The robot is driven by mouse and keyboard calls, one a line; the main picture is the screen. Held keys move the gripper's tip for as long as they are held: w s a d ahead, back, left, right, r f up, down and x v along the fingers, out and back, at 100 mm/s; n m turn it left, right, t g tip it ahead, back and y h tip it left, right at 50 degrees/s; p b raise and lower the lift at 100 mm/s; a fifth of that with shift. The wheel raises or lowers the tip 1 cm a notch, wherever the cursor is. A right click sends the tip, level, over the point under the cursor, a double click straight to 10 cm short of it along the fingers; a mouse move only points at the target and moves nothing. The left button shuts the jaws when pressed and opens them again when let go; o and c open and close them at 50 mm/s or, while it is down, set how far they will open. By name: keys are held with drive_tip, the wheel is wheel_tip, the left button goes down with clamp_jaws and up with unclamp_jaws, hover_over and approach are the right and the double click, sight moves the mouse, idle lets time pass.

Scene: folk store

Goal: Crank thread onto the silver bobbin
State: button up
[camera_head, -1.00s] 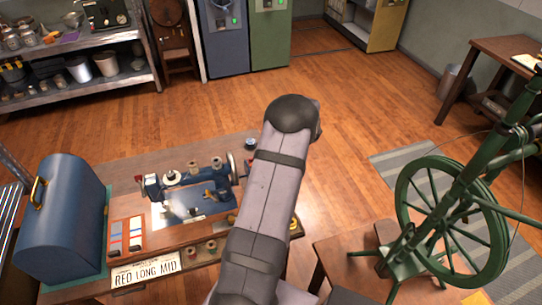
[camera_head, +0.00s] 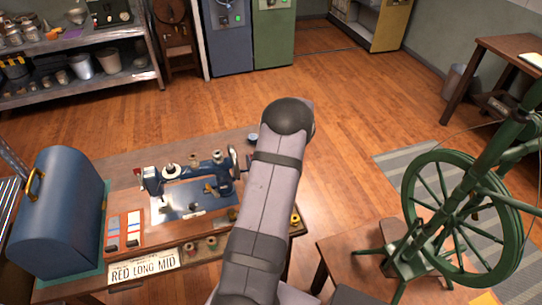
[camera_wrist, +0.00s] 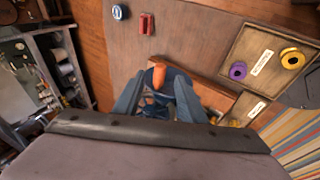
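The blue sewing machine (camera_head: 190,180) stands on the wooden table at the left in the head view, with its handwheel (camera_head: 233,160) at the right end. In the wrist view, an orange-brown wooden knob (camera_wrist: 159,74) shows between the tips of my gripper (camera_wrist: 158,94). The two fingers stand apart, with gaps on either side of the knob; contact is not clear. Dark blue machine parts lie below and behind it. In the head view my arm hides the gripper. I cannot pick out the silver bobbin in either view.
A navy domed case (camera_head: 58,212) stands left of the machine. A tray (camera_wrist: 228,62) holds purple (camera_wrist: 238,70) and yellow (camera_wrist: 291,59) spools. A green spinning wheel (camera_head: 462,218) stands at the right. Open floor lies behind the table.

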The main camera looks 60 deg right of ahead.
drive_tip(key=b+x, duration=0.3)
drive_tip(key=x, duration=0.2)
drive_tip(key=shift+b, duration=0.4)
drive_tip(key=shift+s+r+p, duration=0.1)
drive_tip(key=shift+r+p, duration=0.2)
drive_tip(key=shift+p, duration=0.3)
drive_tip(key=shift+f, duration=0.15)
drive_tip(key=c, duration=0.9)
drive_tip(key=shift+o, duration=0.2)
